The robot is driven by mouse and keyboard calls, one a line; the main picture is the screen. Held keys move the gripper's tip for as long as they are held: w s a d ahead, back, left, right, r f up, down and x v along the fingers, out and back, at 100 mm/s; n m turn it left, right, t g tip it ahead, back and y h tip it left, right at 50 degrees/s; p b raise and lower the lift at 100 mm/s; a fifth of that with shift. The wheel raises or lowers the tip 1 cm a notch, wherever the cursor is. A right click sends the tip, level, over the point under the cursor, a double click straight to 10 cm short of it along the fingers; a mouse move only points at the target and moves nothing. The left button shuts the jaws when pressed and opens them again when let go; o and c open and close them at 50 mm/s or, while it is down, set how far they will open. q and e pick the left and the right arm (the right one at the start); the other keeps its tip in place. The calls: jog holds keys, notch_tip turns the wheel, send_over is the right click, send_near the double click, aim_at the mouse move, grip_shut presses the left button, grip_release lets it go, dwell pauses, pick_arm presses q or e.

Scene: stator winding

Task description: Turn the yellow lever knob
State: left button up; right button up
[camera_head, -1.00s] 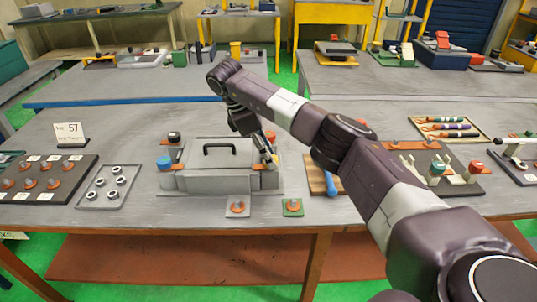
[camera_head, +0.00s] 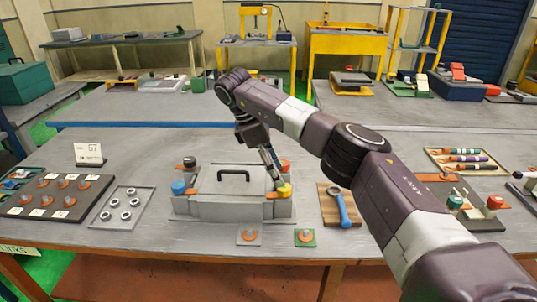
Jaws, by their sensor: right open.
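A grey box-shaped fixture (camera_head: 232,206) with a black handle on its lid stands on the near table. The yellow lever knob (camera_head: 286,191) is at its front right corner, on an orange lever (camera_head: 274,195). My right gripper (camera_head: 273,178) reaches down from above, its fingertips just left of and above the yellow knob. It is open; whether a finger touches the knob I cannot tell. A blue knob (camera_head: 178,187) is at the front left corner, a black knob (camera_head: 189,162) behind it, and a red-orange knob (camera_head: 285,165) at the back right. My left gripper is out of view.
A blue wrench (camera_head: 343,208) lies on a wooden board right of the fixture. Small pads (camera_head: 249,236) and (camera_head: 305,238) lie in front. A grey tray of rings (camera_head: 123,209) and a dark board (camera_head: 47,197) are at left. My right arm crosses above the table's right side.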

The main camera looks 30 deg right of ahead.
jog(key=v, duration=0.7)
dwell(0.4)
